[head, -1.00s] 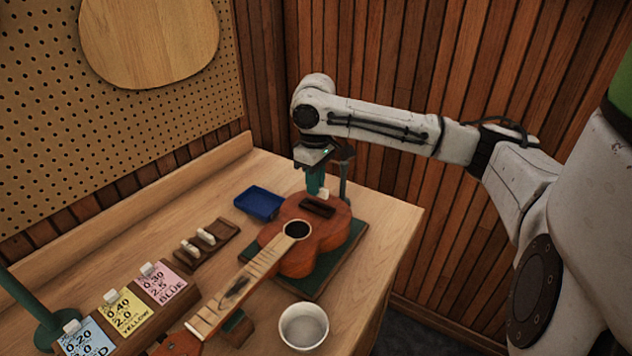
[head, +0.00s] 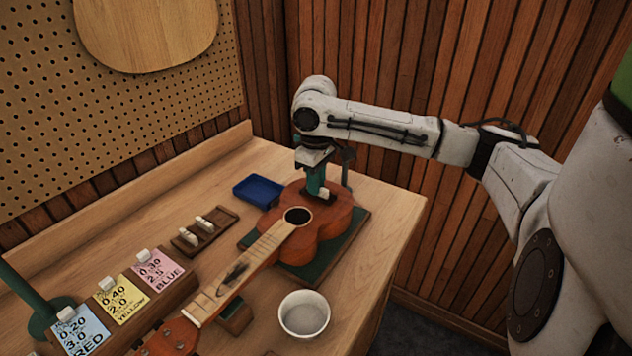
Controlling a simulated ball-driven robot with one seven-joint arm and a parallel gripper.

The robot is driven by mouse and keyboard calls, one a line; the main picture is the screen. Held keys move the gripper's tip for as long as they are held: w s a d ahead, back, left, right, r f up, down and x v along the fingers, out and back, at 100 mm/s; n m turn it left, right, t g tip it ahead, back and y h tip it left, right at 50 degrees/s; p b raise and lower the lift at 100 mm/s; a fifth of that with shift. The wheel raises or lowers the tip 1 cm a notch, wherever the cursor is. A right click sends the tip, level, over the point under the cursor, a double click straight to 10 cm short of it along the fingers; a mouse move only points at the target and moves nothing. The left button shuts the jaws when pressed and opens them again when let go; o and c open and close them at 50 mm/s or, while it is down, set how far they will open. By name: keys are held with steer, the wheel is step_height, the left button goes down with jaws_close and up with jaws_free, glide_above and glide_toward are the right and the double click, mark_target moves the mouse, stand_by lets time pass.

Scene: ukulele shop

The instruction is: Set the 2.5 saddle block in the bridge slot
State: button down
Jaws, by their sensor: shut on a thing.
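My gripper (head: 318,188), with teal fingers, points down over the ukulele body (head: 325,222). It is shut on a small white saddle block (head: 323,194). No number can be read on the block, so its size cannot be told. The block is at the bridge area near the far end of the body. Gripper and block hide most of the dark bridge, and I cannot tell whether the block is in the slot or just above it. Two other white blocks stand in a brown wooden rack (head: 221,237) to the left.
The ukulele lies on a green mat (head: 303,271). A blue tray (head: 258,192) is behind it, a white cup (head: 304,314) in front. Blue (head: 79,330), yellow (head: 122,299) and pink (head: 158,270) cards stand at lower left; pink reads 0.30, 2.5, BLUE. A dark post rises beside my gripper.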

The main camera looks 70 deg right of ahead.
steer(key=shift+p, duration=0.3)
stand_by(0.5)
steer(key=c, duration=0.8)
jaws_free()
steer(key=shift+r+p, duration=3.45)
steer(key=shift+r, duration=0.1)
